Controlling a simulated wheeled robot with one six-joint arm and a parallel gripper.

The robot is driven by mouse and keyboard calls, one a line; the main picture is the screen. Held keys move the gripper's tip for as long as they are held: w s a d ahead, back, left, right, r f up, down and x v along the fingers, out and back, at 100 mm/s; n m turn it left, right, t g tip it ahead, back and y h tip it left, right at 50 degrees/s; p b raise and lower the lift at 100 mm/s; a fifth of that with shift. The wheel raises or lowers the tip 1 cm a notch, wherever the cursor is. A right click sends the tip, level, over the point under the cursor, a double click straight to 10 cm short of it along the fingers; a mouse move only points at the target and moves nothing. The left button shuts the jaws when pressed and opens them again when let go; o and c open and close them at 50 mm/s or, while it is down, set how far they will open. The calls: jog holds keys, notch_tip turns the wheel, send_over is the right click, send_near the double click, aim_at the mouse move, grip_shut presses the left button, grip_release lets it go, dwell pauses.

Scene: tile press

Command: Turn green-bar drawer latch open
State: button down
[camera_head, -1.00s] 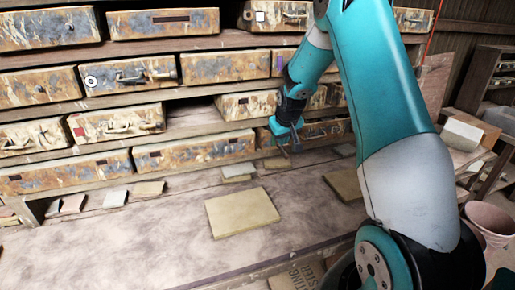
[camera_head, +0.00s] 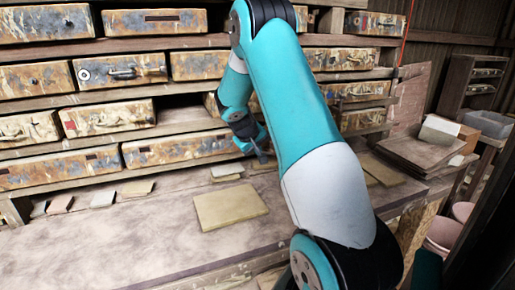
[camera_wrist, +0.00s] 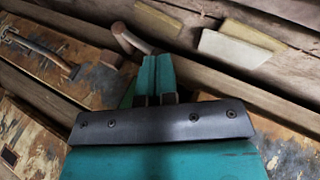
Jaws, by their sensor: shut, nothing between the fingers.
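My gripper (camera_head: 262,155) hangs by the lower drawers right of the middle of the shelf. In the wrist view its teal fingers (camera_wrist: 157,76) are together with nothing between them. Just beyond their tips is a pale rounded peg or handle (camera_wrist: 130,38), which may be a latch; I cannot tell if they touch. A rusty drawer face (camera_wrist: 75,70) with a curved handle (camera_wrist: 32,46) lies left of the fingers. No green bar shows clearly in either current view, and my arm hides part of the drawers.
A bench (camera_head: 130,235) runs below the drawers. A large tan tile (camera_head: 230,206) and several smaller tiles lie on it. A drawer with a red mark (camera_head: 110,117) and one with a white ring (camera_head: 120,69) are at left. Stacked boards (camera_head: 420,150) stand at right.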

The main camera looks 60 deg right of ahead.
jog(key=shift+w+a+f+b, duration=0.2)
jog(key=shift+f+b, duration=0.1)
jog(key=shift+f, duration=0.35)
jog(key=shift+a, duration=0.1)
jog(key=a+r+p, duration=0.3)
jog(key=a+r, duration=0.2)
jog(key=a, duration=0.3)
jog(key=s+d+r+m+t+y+p, duration=0.2)
jog(key=s+d+r+y, duration=0.3)
jog(key=d+r, duration=0.4)
jog(key=p+x, duration=0.4)
jog(key=x, duration=0.9)
jog(key=shift+a+f, duration=0.25)
jog(key=shift+f, duration=0.1)
